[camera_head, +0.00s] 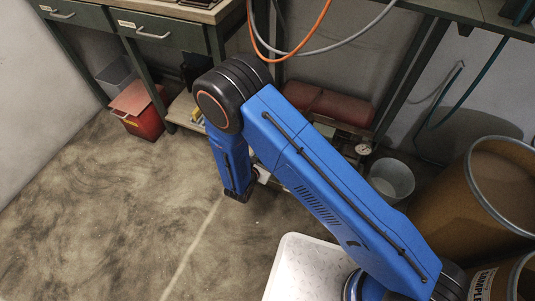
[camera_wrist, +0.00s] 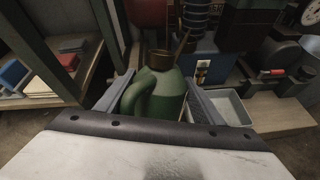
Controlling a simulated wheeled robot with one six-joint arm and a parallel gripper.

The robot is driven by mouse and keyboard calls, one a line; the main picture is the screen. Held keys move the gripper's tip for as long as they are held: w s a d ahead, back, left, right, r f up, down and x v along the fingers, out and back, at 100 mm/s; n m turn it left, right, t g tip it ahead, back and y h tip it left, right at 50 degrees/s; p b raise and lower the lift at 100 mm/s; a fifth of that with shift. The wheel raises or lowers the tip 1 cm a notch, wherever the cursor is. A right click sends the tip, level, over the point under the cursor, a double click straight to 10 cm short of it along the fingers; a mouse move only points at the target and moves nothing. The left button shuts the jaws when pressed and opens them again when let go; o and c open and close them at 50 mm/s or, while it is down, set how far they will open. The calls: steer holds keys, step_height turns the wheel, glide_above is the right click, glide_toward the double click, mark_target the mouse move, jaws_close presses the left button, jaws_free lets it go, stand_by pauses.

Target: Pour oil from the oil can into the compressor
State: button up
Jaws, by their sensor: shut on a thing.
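A green oil can (camera_wrist: 165,93) with a curved handle, a brown cap and a thin spout stands between the two fingers of my gripper (camera_wrist: 158,92) in the wrist view. My gripper is shut on it. The can looks roughly upright there, and its lower part is hidden by my gripper's body. In the head view my blue arm hides the gripper and the can. The compressor appears to be the red-topped unit (camera_head: 330,103) with a gauge, low under the bench and partly behind my arm. Its filling opening cannot be made out.
A red bin (camera_head: 138,112) stands on the floor at left by the green workbench (camera_head: 160,30). A grey bucket (camera_head: 391,180) and brown drums (camera_head: 500,185) stand at right. Orange and grey hoses (camera_head: 300,50) hang above. The floor at left is clear.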

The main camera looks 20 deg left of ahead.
steer(key=shift+f, duration=0.1)
stand_by(0.4)
steer(key=shift+r, duration=3)
